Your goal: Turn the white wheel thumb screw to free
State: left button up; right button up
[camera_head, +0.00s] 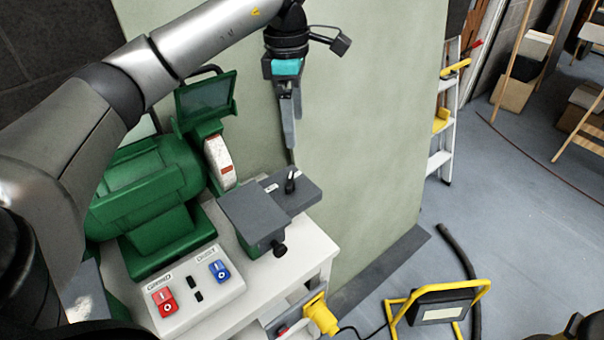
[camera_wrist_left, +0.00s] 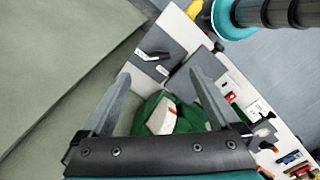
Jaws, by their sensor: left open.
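The white grinding wheel (camera_head: 219,162) sits in the green grinder, with a grey tool rest (camera_head: 250,212) in front of it. A small black lever-like screw (camera_head: 291,182) stands on the rest's rear plate; it also shows in the left wrist view (camera_wrist_left: 152,55). A black knob (camera_head: 279,249) sticks out of the rest's front side. I cannot tell which of these is the named thumb screw. My left gripper (camera_head: 291,143) points down above the lever-like screw, apart from it. In the left wrist view its fingers (camera_wrist_left: 160,75) are spread and empty. My right gripper is not seen.
The green grinder (camera_head: 150,190) stands on a white bench (camera_head: 312,250) with red (camera_head: 164,300) and blue (camera_head: 219,270) switches. A pale green panel (camera_head: 370,120) rises behind. A yellow-framed work lamp (camera_head: 437,305) and a ladder (camera_head: 441,120) stand on the floor.

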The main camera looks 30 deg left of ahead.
aim_at(290, 179)
pick_arm(q)
jog(key=shift+y, duration=0.3)
jog(key=f, duration=0.5)
jog(key=a+f+b, duration=0.1)
jog(key=f, duration=0.9)
jog(key=shift+s+a, duration=0.15)
jog(key=shift+c, duration=0.4)
jog(key=c, duration=1.3)
